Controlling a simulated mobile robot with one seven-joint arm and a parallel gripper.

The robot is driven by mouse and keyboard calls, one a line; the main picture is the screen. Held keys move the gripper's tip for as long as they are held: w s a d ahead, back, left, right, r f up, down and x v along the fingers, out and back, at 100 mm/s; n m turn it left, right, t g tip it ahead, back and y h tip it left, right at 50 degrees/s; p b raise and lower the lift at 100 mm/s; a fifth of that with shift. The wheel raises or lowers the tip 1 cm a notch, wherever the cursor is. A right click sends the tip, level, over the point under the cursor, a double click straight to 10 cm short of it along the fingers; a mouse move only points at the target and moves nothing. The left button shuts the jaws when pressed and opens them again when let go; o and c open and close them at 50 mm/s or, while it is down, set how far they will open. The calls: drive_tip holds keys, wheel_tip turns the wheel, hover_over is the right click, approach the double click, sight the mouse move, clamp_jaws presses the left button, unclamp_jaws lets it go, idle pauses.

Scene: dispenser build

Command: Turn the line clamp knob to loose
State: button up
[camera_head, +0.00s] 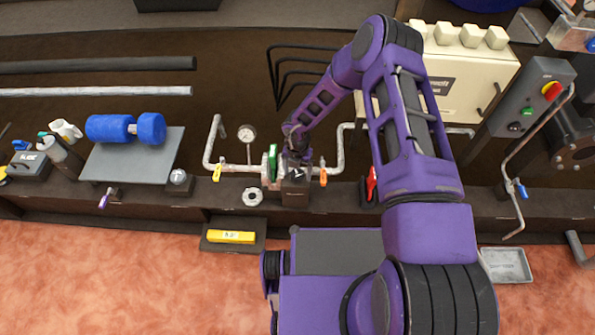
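My purple arm reaches from the lower right up and over to the pipe assembly at the middle of the bench. My gripper (296,160) points down there, over a dark block (295,190) between the two pipe ends. Its fingers are small and dark against the block, so I cannot tell whether they are open or shut, or touching anything. A green part (272,163) stands just left of the gripper. I cannot make out the line clamp knob for sure; it may be at the block, partly hidden by the gripper.
A pipe (211,148) with a pressure gauge (246,133) stands left of the gripper. A metal ring (253,196) lies in front. A cream box (455,75) and grey control panel (532,97) stand right.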

drive_tip(key=c, duration=1.2)
